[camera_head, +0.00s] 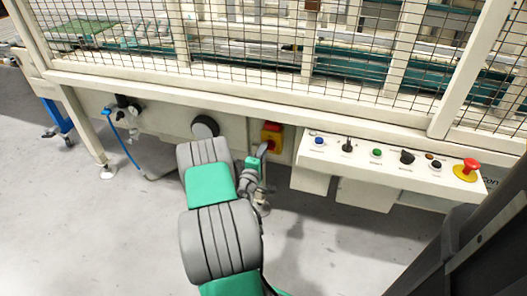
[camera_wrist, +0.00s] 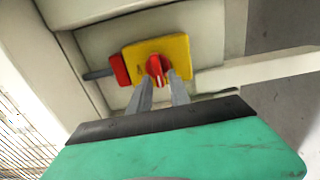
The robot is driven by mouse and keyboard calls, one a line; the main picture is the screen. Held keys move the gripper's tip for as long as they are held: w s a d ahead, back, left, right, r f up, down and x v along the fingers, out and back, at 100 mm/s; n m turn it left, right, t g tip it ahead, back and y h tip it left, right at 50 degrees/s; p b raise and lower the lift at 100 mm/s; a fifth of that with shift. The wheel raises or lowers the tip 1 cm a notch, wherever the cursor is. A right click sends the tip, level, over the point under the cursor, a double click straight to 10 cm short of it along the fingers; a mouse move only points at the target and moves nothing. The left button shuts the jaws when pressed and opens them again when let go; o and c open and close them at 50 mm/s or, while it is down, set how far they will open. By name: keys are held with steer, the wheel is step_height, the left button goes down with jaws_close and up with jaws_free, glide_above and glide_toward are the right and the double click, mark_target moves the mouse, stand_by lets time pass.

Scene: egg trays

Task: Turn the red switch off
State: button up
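The red switch (camera_wrist: 156,67) is a rotary knob on a yellow plate (camera_wrist: 180,48), mounted on the machine's pale panel. In the wrist view its grip runs nearly upright, tilted slightly, with a small pale mark. The switch also shows in the head view (camera_head: 271,136), right of my arm. My gripper (camera_wrist: 160,80) faces the plate, its two grey fingers apart with the knob between or just beyond their tips. I cannot tell whether the tips touch it. In the head view my gripper (camera_head: 262,150) is just left of and below the switch, partly hidden by my arm.
A red block (camera_wrist: 120,70) adjoins the plate in the wrist view. A control panel (camera_head: 390,160) with several buttons and a red emergency stop (camera_head: 470,165) juts out at right. Wire mesh guards (camera_head: 250,35) stand above. The grey floor (camera_head: 90,220) is open at left.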

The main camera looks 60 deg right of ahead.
steer(key=shift+o, duration=0.7)
steer(key=shift+s, duration=0.1)
steer(key=s+a, duration=0.1)
steer(key=a, duration=0.6)
steer(key=shift+a+p, duration=0.3)
steer(key=shift+a, duration=0.05)
steer(key=shift+s, duration=0.1)
